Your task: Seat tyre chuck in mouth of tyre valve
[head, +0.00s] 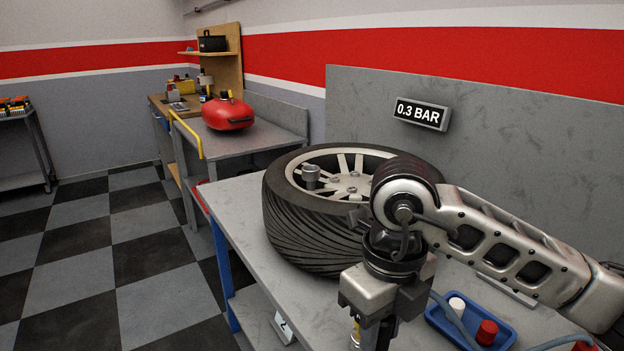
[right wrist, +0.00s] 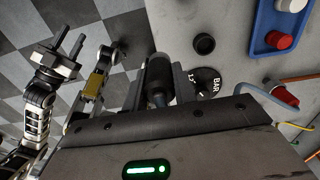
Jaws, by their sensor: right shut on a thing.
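The tyre (head: 315,235) lies flat on the workbench, its spoked rim facing up. A short grey cylindrical stub with an open-looking top, apparently the tyre valve (head: 311,174), stands at the rim's near left. My right gripper (head: 372,330) points down in front of the tyre, to the right of and nearer than the valve, apart from it. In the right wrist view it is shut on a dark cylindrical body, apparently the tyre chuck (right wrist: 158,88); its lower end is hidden. My left gripper (right wrist: 68,42) is open and empty over the floor, outside the head view.
A blue tray (head: 440,318) with a white and a red cap (head: 487,332) sits at the bench's right. A hose (head: 455,318) runs there. A dial marked BAR (right wrist: 204,80) shows near my right fingers. A sign reading 0.3 BAR (head: 421,114) is on the back panel.

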